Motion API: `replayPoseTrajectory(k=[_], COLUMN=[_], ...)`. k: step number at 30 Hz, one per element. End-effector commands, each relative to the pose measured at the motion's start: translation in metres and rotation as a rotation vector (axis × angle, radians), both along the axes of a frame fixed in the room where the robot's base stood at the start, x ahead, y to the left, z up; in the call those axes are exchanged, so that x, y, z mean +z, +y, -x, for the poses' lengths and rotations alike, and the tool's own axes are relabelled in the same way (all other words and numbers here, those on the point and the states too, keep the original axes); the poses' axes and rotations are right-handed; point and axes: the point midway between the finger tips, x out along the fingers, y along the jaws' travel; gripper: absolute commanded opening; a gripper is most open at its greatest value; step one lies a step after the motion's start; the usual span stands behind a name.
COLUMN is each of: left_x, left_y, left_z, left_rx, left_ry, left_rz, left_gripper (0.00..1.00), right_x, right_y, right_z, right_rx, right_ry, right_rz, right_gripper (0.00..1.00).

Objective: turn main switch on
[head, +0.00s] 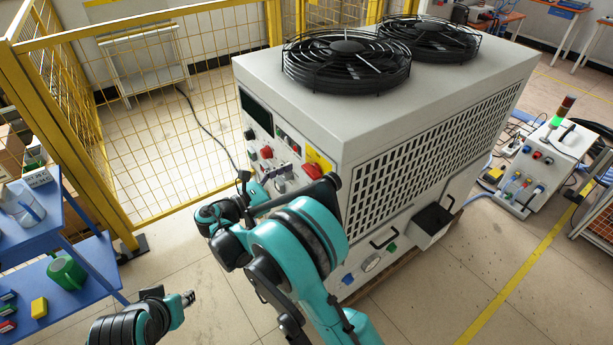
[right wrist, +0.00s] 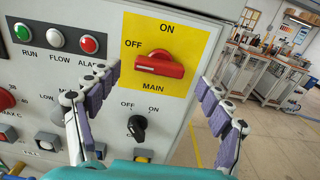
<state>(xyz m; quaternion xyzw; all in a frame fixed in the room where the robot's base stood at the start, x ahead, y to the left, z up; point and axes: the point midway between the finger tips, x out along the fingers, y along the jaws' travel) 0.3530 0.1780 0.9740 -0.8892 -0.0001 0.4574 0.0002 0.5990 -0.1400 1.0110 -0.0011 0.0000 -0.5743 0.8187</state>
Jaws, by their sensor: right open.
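The main switch (right wrist: 160,65) is a red rotary handle on a yellow plate marked ON at the top and OFF at the left. Its handle lies about level in the right wrist view. In the head view the yellow plate (head: 318,163) shows on the heater's front panel, partly hidden by my arm. My right gripper (right wrist: 159,76) is open and empty, with one finger on each side of the red handle and slightly below it in the picture. In the head view my right gripper (head: 268,188) is near the panel. My left gripper (head: 172,297) is low at the left, away from the heater; its finger opening is unclear.
A smaller black OFF/ON knob (right wrist: 137,126) sits below the yellow plate. Indicator lamps (right wrist: 57,38) are to its left. The heater cabinet (head: 400,110) carries two fans. A yellow fence (head: 165,120) stands behind, and a blue shelf (head: 70,280) stands at the left.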

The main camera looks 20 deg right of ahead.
Motion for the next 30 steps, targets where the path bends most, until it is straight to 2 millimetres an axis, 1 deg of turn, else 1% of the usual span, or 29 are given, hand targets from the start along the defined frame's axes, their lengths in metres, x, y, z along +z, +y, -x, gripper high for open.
replayPoseTrajectory(k=[1, 6, 10, 16, 17, 18, 20, 21, 22, 23, 30], left_x=[-0.004, -0.009, -0.01, -0.009, -0.009, -0.009, -0.009, -0.009, -0.009, -0.009, -0.009], left_y=[0.0, 0.0, 0.0, 0.0, 0.0, 0.0, 0.0, 0.0, 0.0, 0.0, 0.0], left_z=[0.0, 0.0, 0.0, 0.0, 0.0, 0.0, 0.0, 0.0, 0.0, 0.0, 0.0], left_rx=[0.0, 0.0, 0.0, 0.0, 0.0, 0.0, 0.0, 0.0, 0.0, 0.0, 0.0], left_ry=[0.0, 0.0, 0.0, 0.0, 0.0, 0.0, 0.0, 0.0, 0.0, 0.0, 0.0], left_rz=[0.0, 0.0, 0.0, 0.0, 0.0, 0.0, 0.0, 0.0, 0.0, 0.0, 0.0], left_gripper=[0.33, 0.33, 0.33, 0.33, 0.33, 0.33, 0.33, 0.33, 0.33, 0.33, 0.33], right_x=[-0.002, -0.001, 0.0, 0.0, 0.0, 0.0, 0.0, 0.0, 0.0, 0.0, 0.0], right_y=[-0.009, -0.027, -0.032, -0.032, -0.032, -0.032, -0.032, -0.032, -0.032, -0.032, -0.032], right_z=[-0.002, -0.009, -0.011, -0.011, -0.011, -0.011, -0.011, -0.011, -0.011, -0.011, -0.011], right_rx=[-0.002, -0.001, 0.001, 0.001, 0.001, 0.001, 0.001, 0.001, 0.001, 0.001, 0.001], right_ry=[0.0, -0.001, -0.001, -0.001, -0.001, -0.001, -0.001, -0.001, -0.001, -0.001, -0.009], right_rz=[0.0, -0.001, -0.001, -0.001, -0.001, -0.001, -0.001, -0.001, -0.001, -0.001, -0.005], right_gripper=[0.79, 0.79, 0.79, 0.79, 0.77, 0.66, 0.5, 0.4, 0.32, 0.29, 0.29])
